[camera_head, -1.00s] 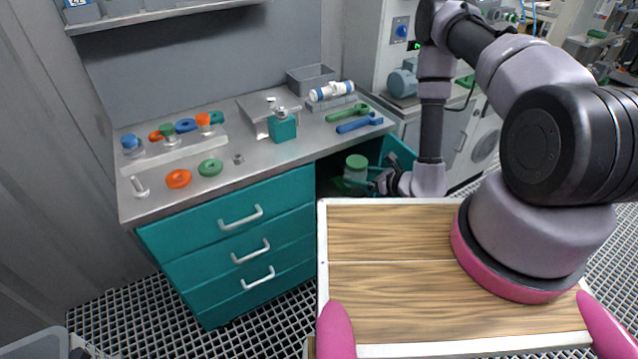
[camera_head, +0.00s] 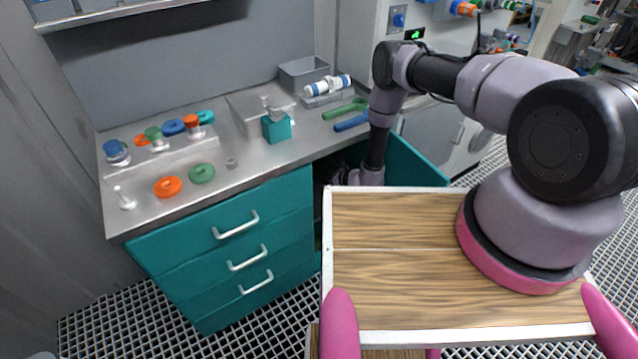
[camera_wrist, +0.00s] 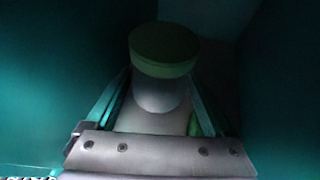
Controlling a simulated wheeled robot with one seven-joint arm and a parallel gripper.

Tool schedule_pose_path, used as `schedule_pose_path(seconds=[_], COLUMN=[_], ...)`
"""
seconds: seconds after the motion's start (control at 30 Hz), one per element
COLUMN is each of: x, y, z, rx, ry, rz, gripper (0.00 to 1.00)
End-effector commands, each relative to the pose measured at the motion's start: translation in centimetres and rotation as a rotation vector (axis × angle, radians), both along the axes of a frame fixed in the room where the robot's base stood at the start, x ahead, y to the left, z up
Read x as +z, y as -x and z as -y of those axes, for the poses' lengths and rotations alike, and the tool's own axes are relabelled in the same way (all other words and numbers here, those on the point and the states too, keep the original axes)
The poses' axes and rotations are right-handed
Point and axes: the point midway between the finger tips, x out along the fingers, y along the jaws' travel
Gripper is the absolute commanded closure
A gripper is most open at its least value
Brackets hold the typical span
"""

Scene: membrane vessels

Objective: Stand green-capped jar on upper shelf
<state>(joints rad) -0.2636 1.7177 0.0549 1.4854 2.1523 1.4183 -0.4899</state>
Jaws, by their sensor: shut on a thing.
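The green-capped jar (camera_wrist: 163,52) is in the wrist view, upright or nearly so, with a pale body below a wide green cap. My gripper (camera_wrist: 160,98) has one finger on each side of the body and is shut on it. In the head view my gripper (camera_head: 335,172) is a dark shape at the mouth of the teal cabinet, and the jar is hidden there. A wall shelf (camera_head: 130,15) with bins runs along the upper left. The cabinet interior is too dark to make out a shelf inside.
Teal walls close in on both sides in the wrist view. The open cabinet door (camera_head: 415,160) stands right of my forearm. The bench top (camera_head: 250,165) above holds rings, capped parts, a teal block (camera_head: 276,126) and a grey bin (camera_head: 305,72). Drawers (camera_head: 235,240) are left of the opening.

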Motion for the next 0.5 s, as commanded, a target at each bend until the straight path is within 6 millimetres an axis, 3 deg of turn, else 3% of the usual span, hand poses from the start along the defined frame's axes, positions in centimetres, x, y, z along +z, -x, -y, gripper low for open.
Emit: schedule_pose_path(seconds=[0.1, 0.5], x=[-2.0, -6.6], y=[0.1, 0.0], z=[0.1, 0.1], rx=[0.002, 0.001], ry=[0.002, 0.000], rz=[0.000, 0.002], gripper=[0.69, 0.69])
